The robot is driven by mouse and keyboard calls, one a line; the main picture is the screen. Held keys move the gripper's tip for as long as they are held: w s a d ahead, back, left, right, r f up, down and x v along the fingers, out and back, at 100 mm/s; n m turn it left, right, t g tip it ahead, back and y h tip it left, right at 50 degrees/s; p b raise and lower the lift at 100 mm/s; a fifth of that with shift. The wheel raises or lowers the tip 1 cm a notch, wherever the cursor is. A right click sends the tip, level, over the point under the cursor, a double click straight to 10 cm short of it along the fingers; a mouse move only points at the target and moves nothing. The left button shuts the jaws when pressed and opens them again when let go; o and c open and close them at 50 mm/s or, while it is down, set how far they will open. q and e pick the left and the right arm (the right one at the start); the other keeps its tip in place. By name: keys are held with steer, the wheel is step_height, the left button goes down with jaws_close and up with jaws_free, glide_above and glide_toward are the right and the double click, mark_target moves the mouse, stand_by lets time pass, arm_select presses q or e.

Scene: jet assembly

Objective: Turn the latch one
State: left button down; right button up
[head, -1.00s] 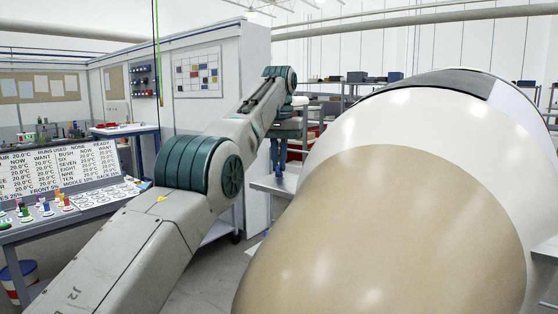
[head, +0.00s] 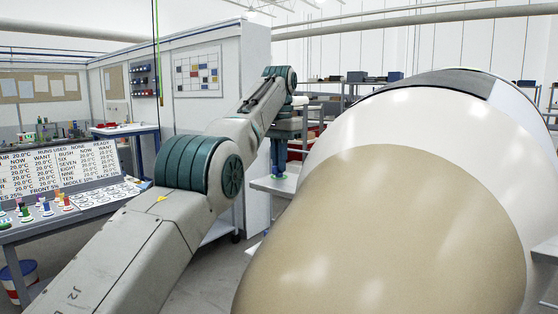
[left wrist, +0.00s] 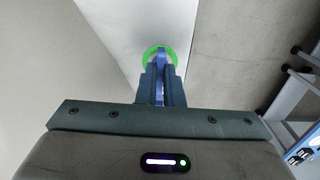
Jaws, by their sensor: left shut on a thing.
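My left gripper (head: 279,168) reaches out past the left side of the big jet body (head: 430,125), its fingers pointing down in the head view. In the left wrist view, the left gripper (left wrist: 161,88) is shut on a narrow blue latch handle (left wrist: 160,60). A bright green ring (left wrist: 149,54) surrounds the handle on a pale grey surface. The fingers hide the lower part of the handle and ring. I cannot read a label on this latch. My right gripper is in neither view.
The beige nose (head: 390,225) of the jet fills the front right, close to my left arm. A bench with a display board (head: 65,168) and several coloured pieces stands at the left. A grey cart (head: 268,188) stands behind my left gripper.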

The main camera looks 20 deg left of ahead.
arm_select(q)
steer(key=shift+r, duration=0.25)
steer(key=c, duration=1.6)
jaws_free()
steer(key=shift+f, duration=0.15)
steer(key=shift+o, duration=0.2)
step_height(320, 180, up, 11)
steer(key=p, duration=1)
steer(key=shift+p, duration=0.4)
steer(key=shift+f, duration=0.15)
